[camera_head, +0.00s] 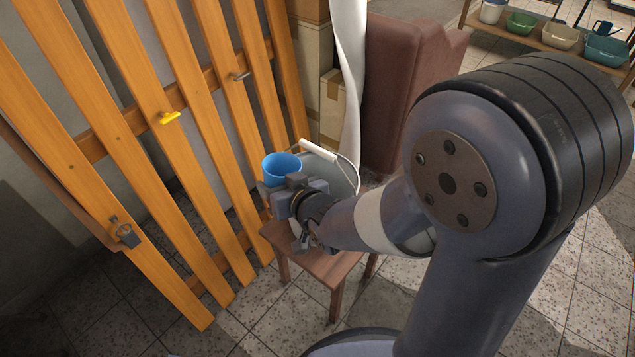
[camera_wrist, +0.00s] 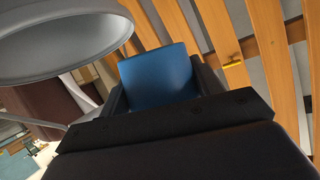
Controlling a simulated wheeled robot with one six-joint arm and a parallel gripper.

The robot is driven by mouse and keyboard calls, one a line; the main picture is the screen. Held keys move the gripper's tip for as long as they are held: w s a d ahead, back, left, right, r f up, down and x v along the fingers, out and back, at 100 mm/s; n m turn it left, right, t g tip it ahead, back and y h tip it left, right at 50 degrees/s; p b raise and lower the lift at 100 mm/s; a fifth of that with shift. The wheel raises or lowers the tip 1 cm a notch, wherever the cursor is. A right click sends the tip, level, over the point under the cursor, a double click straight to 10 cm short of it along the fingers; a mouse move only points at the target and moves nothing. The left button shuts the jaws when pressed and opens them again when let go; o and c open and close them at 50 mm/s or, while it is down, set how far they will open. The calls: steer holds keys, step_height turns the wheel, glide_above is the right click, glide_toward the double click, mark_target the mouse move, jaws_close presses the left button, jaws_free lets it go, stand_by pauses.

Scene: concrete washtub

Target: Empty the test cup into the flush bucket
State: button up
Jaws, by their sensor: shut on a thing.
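The blue test cup (camera_head: 281,166) is held in my gripper (camera_head: 287,188), upright with its open top showing in the head view. In the wrist view the cup (camera_wrist: 158,75) sits between the two dark fingers of my gripper (camera_wrist: 160,92), which are shut on it. The grey flush bucket (camera_head: 335,172) stands on a small reddish-brown stool (camera_head: 330,268), just right of and behind the cup. Its white handle grip (camera_head: 318,150) shows at the rim. In the wrist view the bucket's rim (camera_wrist: 65,75) is at the upper left. The inside of the cup is mostly hidden.
Cardboard boxes (camera_head: 335,105) and a brown block (camera_head: 405,75) stand behind. A shelf with basins (camera_head: 557,37) is far right.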

mark_target(272, 161)
steer(key=shift+r+p, duration=1.8)
steer(key=shift+r, duration=0.75)
steer(key=shift+f+b, duration=0.3)
steer(key=shift+b, duration=0.55)
steer(key=shift+r+n+t+b, duration=0.2)
steer(key=shift+n+t+b, duration=0.35)
steer(key=shift+b, duration=0.45)
